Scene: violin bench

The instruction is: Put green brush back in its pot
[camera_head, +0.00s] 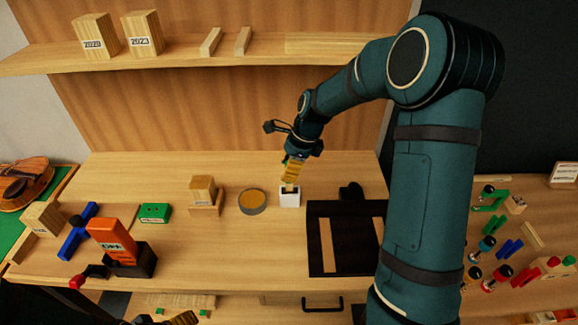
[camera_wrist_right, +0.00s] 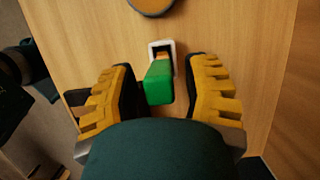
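The green brush (camera_wrist_right: 158,84) stands in the small white pot (camera_wrist_right: 154,45), its wooden part going into the opening and its green end toward the wrist camera. My right gripper (camera_wrist_right: 164,90) is open, with a yellow finger on each side of the green end and gaps between. In the head view my right gripper (camera_head: 292,172) is right above the white pot (camera_head: 289,199), and its fingers hide most of the brush. Only a yellow fingertip part of my left gripper (camera_head: 183,318) shows at the bottom edge; its opening cannot be seen.
A round tin (camera_head: 252,201) stands just left of the pot, and a wooden block on a stand (camera_head: 204,195) is further left. A black tray (camera_head: 345,262) lies to the right and in front. An orange tool (camera_head: 112,240) is at the left. A shelf (camera_head: 200,54) runs behind.

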